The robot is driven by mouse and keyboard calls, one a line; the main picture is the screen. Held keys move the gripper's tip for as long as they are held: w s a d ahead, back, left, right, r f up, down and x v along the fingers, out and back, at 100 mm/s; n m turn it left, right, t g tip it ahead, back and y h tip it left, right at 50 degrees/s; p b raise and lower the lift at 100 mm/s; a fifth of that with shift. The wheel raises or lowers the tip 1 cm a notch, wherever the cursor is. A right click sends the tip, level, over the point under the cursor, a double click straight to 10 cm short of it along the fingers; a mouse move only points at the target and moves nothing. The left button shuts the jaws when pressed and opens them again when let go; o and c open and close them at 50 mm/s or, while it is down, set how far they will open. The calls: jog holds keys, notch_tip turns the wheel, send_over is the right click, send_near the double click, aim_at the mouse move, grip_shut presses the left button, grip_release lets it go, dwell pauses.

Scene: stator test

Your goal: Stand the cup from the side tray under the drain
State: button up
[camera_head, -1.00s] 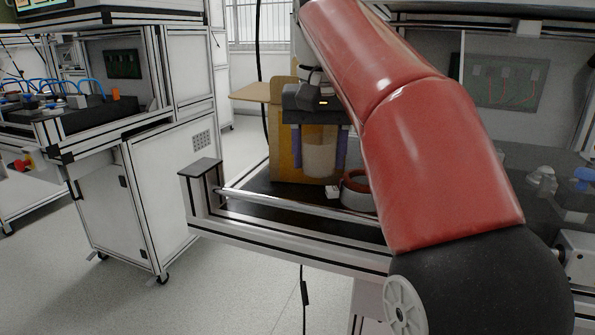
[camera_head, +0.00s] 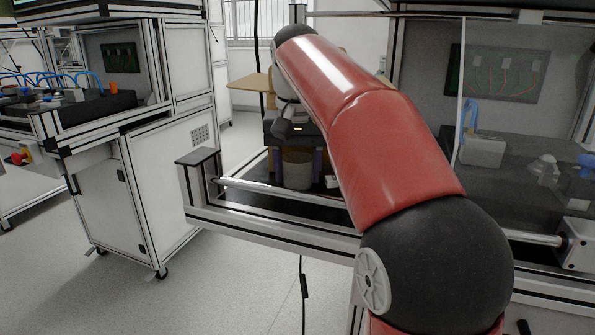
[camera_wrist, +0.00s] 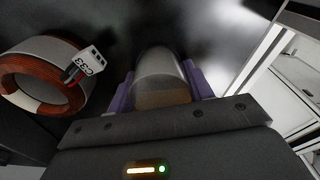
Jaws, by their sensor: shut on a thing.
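My gripper (camera_head: 297,165), with purple fingers, is shut on a pale, cloudy cup (camera_head: 298,174) above the dark bench top at the left end of the bench. In the wrist view, the cup (camera_wrist: 160,82) sits between the two purple fingers (camera_wrist: 162,92). It looks upright in the head view. Whether its base touches the surface below cannot be told. I cannot pick out the drain or the side tray with certainty.
A ring with a copper-brown band (camera_wrist: 42,75) and a white connector marked C33 (camera_wrist: 88,65) lies left of the cup in the wrist view. A metal rail (camera_head: 290,192) runs along the bench front. A grey box with a blue tube (camera_head: 482,150) stands farther right.

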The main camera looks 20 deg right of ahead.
jog(key=shift+f, duration=0.1)
jog(key=o, duration=0.9)
jog(key=shift+o, duration=0.2)
